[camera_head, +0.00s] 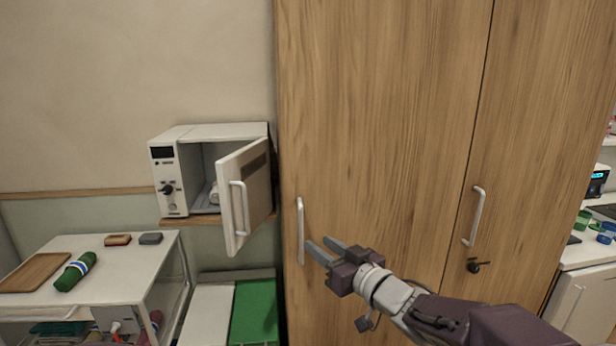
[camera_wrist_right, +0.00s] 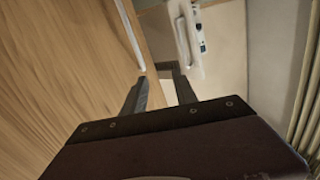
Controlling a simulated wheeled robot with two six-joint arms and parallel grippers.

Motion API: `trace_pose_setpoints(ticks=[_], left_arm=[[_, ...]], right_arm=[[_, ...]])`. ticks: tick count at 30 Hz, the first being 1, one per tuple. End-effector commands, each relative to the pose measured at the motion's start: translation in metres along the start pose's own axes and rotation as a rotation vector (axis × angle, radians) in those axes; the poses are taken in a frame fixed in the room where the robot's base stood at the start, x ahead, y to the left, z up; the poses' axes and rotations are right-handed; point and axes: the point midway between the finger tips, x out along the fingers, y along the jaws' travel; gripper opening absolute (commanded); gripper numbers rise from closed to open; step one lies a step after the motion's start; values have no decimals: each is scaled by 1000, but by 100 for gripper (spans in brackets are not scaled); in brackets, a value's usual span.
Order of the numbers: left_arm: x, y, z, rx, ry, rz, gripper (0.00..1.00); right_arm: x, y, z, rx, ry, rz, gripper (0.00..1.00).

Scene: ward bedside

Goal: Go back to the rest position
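My right gripper (camera_head: 325,248) is in front of the wooden wardrobe (camera_head: 385,120), just right of the bar handle (camera_head: 300,230) of its left door. Its two fingers are apart with nothing between them, and the right wrist view also shows the open fingers (camera_wrist_right: 163,88). I cannot tell whether a finger touches the wardrobe. My left gripper is in neither view. A small white cabinet (camera_head: 225,131) stands on a wall shelf to the left, its door (camera_head: 232,215) swung open toward me. A pale rolled item (camera_head: 214,193) lies inside it.
A white trolley (camera_head: 130,268) at the left carries a wooden board (camera_head: 36,272), a green roll (camera_head: 76,271) and two small blocks. A green-topped box (camera_head: 254,312) stands below the cabinet. A white counter (camera_head: 588,252) with coloured rolls is at the right.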

Motion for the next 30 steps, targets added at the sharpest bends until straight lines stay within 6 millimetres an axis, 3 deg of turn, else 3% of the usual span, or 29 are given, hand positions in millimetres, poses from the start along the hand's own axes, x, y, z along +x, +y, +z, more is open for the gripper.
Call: trace_pose_setpoints(ticks=[8, 11, 15, 17, 18, 21, 25, 30], left_arm=[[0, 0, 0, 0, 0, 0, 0], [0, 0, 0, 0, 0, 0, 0], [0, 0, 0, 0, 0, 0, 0], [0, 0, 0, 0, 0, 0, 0], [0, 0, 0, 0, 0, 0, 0], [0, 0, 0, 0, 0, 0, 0], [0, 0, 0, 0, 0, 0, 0], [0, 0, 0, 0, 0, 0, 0]], right_arm=[[-31, 56, 70, 102, -206, 261, 34], [-54, 74, 108, 144, -327, 366, 34], [-106, 88, 177, 225, -574, 516, 34], [-139, 84, 212, 273, -720, 572, 34], [-163, 77, 235, 306, -825, 597, 34], [-214, 50, 275, 380, -1062, 611, 34], [-254, 19, 297, 433, -1264, 570, 34], [-266, 10, 300, 404, -1340, 519, 34]])
